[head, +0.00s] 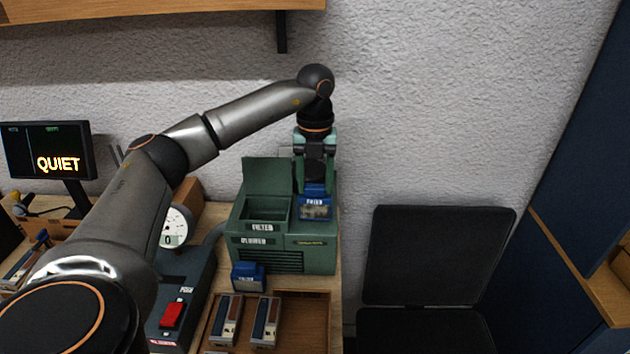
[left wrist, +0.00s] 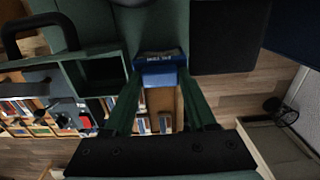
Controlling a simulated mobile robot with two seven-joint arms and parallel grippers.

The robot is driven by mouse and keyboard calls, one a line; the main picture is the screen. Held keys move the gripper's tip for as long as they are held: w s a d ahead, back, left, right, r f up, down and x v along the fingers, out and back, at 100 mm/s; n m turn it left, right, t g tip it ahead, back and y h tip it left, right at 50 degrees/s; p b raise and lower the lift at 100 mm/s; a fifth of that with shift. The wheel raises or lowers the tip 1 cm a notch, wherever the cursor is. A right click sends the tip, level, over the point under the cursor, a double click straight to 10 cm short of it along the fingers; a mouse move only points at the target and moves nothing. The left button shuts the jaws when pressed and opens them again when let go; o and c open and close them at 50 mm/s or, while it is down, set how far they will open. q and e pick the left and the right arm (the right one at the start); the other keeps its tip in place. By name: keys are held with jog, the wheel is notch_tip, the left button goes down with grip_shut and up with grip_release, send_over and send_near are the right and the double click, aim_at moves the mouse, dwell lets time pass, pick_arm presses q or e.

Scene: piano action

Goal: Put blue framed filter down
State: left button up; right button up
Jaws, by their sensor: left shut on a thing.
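My left gripper (head: 315,184) points down over the right side of the green filter box (head: 280,262). It is shut on a blue framed filter (head: 316,208) with a grey panel. The left wrist view shows this filter's blue frame (left wrist: 160,75) between my green fingers. I cannot tell whether the held filter touches the box top. A second small blue-framed piece (head: 248,277) stands in front of the box at its lower left. The box's lid (head: 268,177) is up and its square opening shows left of the held filter. My right gripper is not in view.
A wooden tray (head: 313,336) with several wood-and-metal pieces lies in front of the box. A dark unit with a red switch (head: 171,315) stands left of it. A monitor (head: 47,150) reads QUIET. A black chair (head: 440,255) is at the right.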

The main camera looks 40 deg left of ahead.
pick_arm(q)
jog(key=shift+f, duration=0.2)
jog(key=o, duration=1.1)
jog(key=shift+r, duration=0.1)
notch_tip(320, 180, up, 8)
jog(key=shift+f, duration=0.1)
jog(key=shift+d, duration=0.1)
